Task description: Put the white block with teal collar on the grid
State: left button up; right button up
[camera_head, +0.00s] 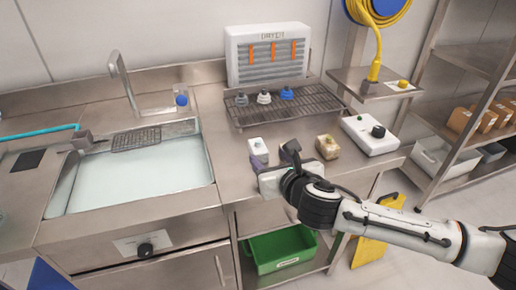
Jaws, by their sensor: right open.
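A white block (258,146) with a small coloured top stands on the steel counter near its middle; its collar is too small to make out clearly. My right gripper (274,156) is just in front of and slightly right of this block. Its fingers are apart and nothing shows between them; the left finger covers the block's lower part, and I cannot tell whether they touch. A dark wire grid (325,108) lies at the back of the counter before the dryer, with a grey, a white and a blue piece along its back left. My left gripper is not in view.
A tan block (327,147) and a white box with a black knob (372,135) stand right of the gripper. The white dryer (268,54) is behind the grid. A water-filled sink (140,175) is at left. The grid's front right is clear.

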aim_at(260, 150)
jog(key=shift+a+r+x, duration=0.1)
jog(key=shift+a+x, duration=0.05)
jog(key=shift+x, duration=1.5)
jog(key=shift+a+r+x, duration=0.15)
jog(key=shift+a+x, duration=0.05)
jog(key=shift+x, duration=1.45)
jog(key=c, duration=1.3)
notch_tip(260, 150, up, 10)
jog(key=shift+d+f+p, duration=0.1)
jog(key=shift+p, duration=0.25)
jog(key=s+d+r+m+h, duration=0.1)
jog(key=s+d+r, duration=0.2)
jog(key=s+d, duration=0.2)
jog(key=s+d+r+m+h, duration=0.1)
jog(key=s+d+r, duration=0.2)
jog(key=s+d, duration=0.3)
jog(key=s+d+r+m+h, duration=0.1)
jog(key=s+d+r+h, duration=0.1)
jog(key=s+d, duration=0.4)
jog(key=shift+d+r+m+t, duration=0.2)
jog(key=shift+d+r, duration=0.25)
jog(key=shift+d, duration=0.35)
jog(key=shift+d+r+m+t, duration=0.1)
jog(key=shift+d+r+t, duration=0.1)
jog(key=shift+d+r, duration=0.45)
jog(key=shift+s+d+f, duration=0.1)
jog(key=shift+f, duration=0.2)
